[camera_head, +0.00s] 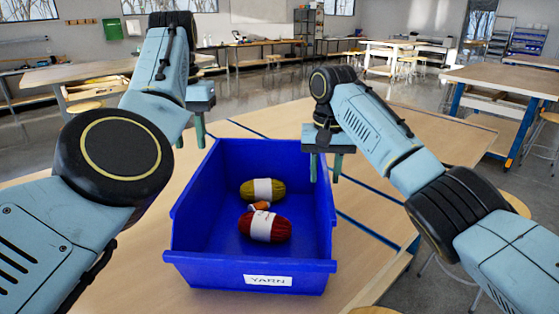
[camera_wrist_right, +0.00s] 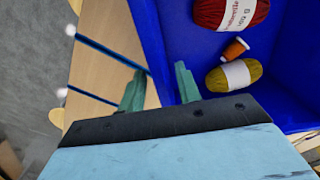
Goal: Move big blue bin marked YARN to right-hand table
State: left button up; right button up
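The big blue bin (camera_head: 185,235) marked YARN stands upright on a wooden table (camera_head: 130,285), its label (camera_head: 267,280) on the near side. It holds a yellow yarn ball (camera_head: 248,190), a red yarn ball (camera_head: 254,238) and a small orange spool (camera_head: 259,206). My right gripper (camera_head: 325,168) is open at the bin's right wall. In the right wrist view its fingers (camera_wrist_right: 158,90) are apart, one over the bin's inside and one outside the rim. My left gripper (camera_head: 191,138) is open and empty, just left of the bin's far left corner.
A wooden table with blue legs (camera_head: 505,80) stands at the right, with a bare top. Wooden tabletop (camera_head: 430,130) also extends right of the bin. Stools (camera_head: 510,205) stand at the right. Workbenches (camera_head: 70,72) line the back, with open floor (camera_head: 245,95) between.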

notch_tip(320, 180, up, 12)
jog(key=shift+f, duration=0.15)
dwell(0.5)
